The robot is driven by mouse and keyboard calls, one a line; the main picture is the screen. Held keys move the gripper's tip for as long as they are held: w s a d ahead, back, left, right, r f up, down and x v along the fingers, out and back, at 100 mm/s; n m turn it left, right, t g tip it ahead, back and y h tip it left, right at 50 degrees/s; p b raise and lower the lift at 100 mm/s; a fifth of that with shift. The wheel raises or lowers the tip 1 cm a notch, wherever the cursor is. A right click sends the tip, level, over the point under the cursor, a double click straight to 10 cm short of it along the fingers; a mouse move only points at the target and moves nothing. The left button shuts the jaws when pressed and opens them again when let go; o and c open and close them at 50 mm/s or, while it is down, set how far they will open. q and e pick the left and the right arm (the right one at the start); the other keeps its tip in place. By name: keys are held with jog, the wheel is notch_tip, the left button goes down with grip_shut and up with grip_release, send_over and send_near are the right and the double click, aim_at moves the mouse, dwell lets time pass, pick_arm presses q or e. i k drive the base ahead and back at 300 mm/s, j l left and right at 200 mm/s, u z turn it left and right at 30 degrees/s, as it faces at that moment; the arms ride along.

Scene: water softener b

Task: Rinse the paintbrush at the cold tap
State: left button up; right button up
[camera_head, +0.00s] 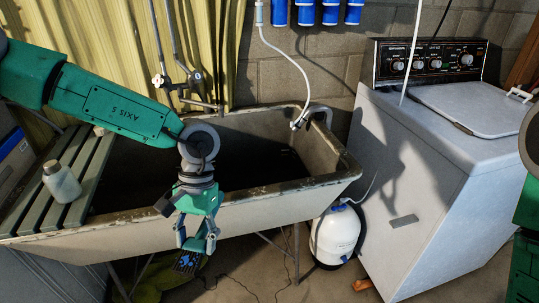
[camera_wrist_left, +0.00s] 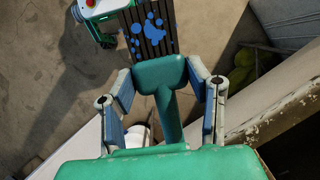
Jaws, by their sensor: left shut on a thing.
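My left gripper (camera_head: 197,240) is shut on the paintbrush (camera_head: 187,261) in front of the sink's front wall, outside the basin. The brush hangs head down; its dark bristles carry blue paint. The left wrist view shows the dark, blue-spotted brush head (camera_wrist_left: 150,32) and its green handle between the fingers (camera_wrist_left: 165,110). The stone sink (camera_head: 300,190) has a dark, shadowed basin. Two taps, one at left (camera_head: 158,81) and one at right (camera_head: 196,77), join above a spout (camera_head: 207,105) at the back. I cannot tell which is cold. My right gripper is out of view.
A slatted board (camera_head: 88,165) with a bottle (camera_head: 61,181) covers the sink's left end. A white hose (camera_head: 300,65) hangs at the back right. A white tank (camera_head: 335,236) stands below, beside the washing machine (camera_head: 430,190). The basin's right part looks open.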

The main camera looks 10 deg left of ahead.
aim_at(197, 76)
jog(key=i+j, duration=0.1)
jog(key=i, duration=0.35)
jog(key=i+z, duration=0.1)
jog(key=i, duration=0.35)
